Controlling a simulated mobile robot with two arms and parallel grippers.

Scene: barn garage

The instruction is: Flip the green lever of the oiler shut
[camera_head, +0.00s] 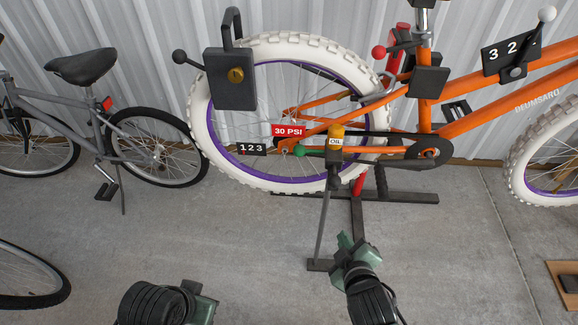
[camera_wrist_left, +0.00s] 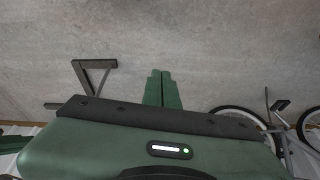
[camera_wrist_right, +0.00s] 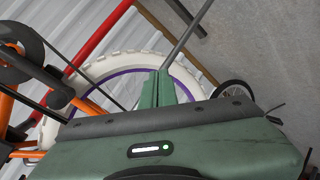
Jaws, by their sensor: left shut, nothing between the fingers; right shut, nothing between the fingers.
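The oiler (camera_head: 336,143) is a small unit with an amber top and an "OIL" label, on a thin dark stand in front of the orange bike's rear wheel. Its green lever knob (camera_head: 300,151) sticks out to the left of the body, roughly level. My right gripper (camera_head: 345,240) is shut and empty, below the oiler and apart from it; its closed fingers also show in the right wrist view (camera_wrist_right: 157,88). My left gripper is shut and empty in the left wrist view (camera_wrist_left: 162,88), pointing at bare floor. I cannot make out the oiler in either wrist view.
The orange bike (camera_head: 470,128) has a white-tyred wheel. A black lock box (camera_head: 230,90), a red "30 PSI" tag (camera_head: 288,130) and a "123" plate (camera_head: 252,149) are near the wheel. A grey bike (camera_head: 60,100) stands left. The concrete floor between is clear.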

